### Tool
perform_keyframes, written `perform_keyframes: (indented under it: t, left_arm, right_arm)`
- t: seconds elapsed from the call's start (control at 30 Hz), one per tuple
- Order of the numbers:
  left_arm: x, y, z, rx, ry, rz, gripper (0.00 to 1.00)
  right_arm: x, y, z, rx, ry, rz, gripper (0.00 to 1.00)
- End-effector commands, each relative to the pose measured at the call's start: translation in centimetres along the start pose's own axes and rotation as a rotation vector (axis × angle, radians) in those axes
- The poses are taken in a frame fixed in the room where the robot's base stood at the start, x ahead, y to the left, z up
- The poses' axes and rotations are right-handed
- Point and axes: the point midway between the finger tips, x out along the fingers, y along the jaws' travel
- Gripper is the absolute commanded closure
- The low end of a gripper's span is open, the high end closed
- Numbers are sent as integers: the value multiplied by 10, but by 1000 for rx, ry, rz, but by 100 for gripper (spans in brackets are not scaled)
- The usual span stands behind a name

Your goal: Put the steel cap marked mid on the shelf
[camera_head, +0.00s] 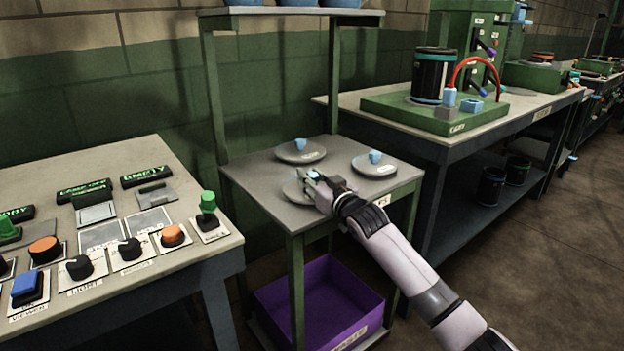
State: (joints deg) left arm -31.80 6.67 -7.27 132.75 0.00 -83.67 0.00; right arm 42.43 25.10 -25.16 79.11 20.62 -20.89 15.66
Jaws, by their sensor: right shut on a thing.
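Three round grey steel caps with blue knobs lie on the grey shelf top (255,178) of a green stand. One cap (312,156) is at the back, one cap (378,169) is at the right, and one cap (291,191) is at the front left. Their small white labels are too small to read. My right gripper (312,181) is over the front-left cap and shut on its blue knob, hiding much of that cap. The cap is at or just above the shelf top; I cannot tell which. My left gripper is not in view.
A control desk (215,247) with knobs and buttons stands at the left. A purple bin (285,322) sits low under the shelf top. An upper board (290,12) holds blue items. A workbench (400,137) with a green machine base stands at the right.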

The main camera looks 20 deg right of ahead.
Motion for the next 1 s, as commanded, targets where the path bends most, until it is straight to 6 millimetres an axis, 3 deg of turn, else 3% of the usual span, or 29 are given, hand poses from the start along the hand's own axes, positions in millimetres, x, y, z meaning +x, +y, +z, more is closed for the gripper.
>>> perform_keyframes:
  t: [0.17, 0.2, 0.47, 0.83, 1.0]
  left_arm:
    - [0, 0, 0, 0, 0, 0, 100]
    - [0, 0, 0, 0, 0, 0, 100]
    - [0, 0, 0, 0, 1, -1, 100]
    - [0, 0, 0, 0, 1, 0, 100]
    - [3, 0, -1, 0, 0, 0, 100]
  right_arm:
    - [0, 0, 0, 0, 3, -1, 100]
    - [0, 0, 2, 0, 0, 0, 72]
    - [0, 0, 1, 0, 0, 0, 54]
    - [0, 0, -2, -1, 1, 0, 53]
    - [-16, 0, 0, 0, -1, 0, 53]
